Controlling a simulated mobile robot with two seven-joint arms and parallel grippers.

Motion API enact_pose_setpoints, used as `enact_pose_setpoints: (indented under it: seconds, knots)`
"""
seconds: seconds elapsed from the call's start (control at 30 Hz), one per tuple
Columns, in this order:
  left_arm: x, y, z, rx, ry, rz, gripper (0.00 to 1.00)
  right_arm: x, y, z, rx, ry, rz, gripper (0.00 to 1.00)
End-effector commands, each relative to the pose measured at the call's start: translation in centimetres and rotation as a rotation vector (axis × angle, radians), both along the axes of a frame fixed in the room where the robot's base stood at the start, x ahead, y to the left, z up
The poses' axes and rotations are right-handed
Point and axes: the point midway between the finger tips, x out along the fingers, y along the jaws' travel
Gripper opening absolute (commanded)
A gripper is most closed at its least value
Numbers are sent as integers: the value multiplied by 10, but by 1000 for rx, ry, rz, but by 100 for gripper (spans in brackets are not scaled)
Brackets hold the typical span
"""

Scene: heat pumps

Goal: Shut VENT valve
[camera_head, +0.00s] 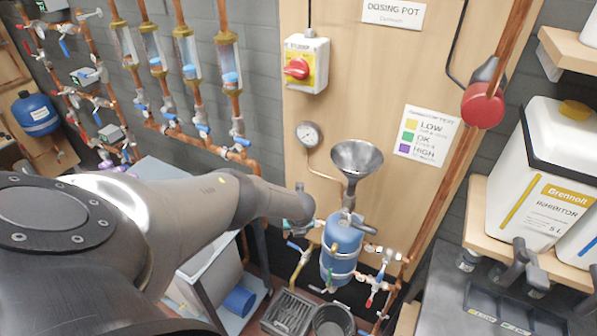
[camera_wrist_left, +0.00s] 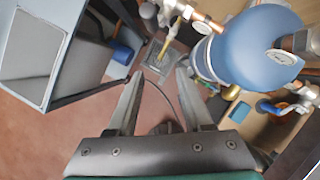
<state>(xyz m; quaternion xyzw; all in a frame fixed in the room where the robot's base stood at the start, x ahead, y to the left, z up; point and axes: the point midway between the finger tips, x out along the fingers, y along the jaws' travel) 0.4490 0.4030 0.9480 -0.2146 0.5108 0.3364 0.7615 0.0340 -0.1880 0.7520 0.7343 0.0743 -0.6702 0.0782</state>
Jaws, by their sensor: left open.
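The blue dosing pot (camera_head: 342,245) hangs on the wooden panel under a metal funnel (camera_head: 357,158). Small valves surround it: a blue lever (camera_head: 294,246) at its left and a valve with red and blue levers (camera_head: 377,282) at its lower right. I cannot read which one is marked VENT. My left gripper (camera_wrist_left: 159,74) is open and empty, left of the pot. In the head view, it is mostly hidden by my wrist. My right gripper is not in view.
A grey cart (camera_head: 205,262) stands left of the pot. A black crate (camera_head: 289,312) and bucket (camera_head: 333,321) are on the floor below. A red switch (camera_head: 298,69), gauge (camera_head: 309,135) and copper pipe (camera_head: 440,195) are on the panel. White inhibitor containers (camera_head: 537,180) stand at right.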

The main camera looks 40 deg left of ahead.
Motion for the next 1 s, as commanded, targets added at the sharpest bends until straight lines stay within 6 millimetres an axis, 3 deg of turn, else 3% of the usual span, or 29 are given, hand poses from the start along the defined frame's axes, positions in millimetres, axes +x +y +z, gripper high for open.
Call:
enact_pose_setpoints:
  seconds: [0.47, 0.7, 1.0]
  knots:
    - [-17, -16, 0, 1, -5, 1, 51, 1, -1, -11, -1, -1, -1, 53]
    - [-34, -35, 2, 1, -2, 2, 51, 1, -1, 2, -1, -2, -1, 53]
    - [-36, -39, 1, 1, -5, 3, 51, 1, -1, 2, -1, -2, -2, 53]
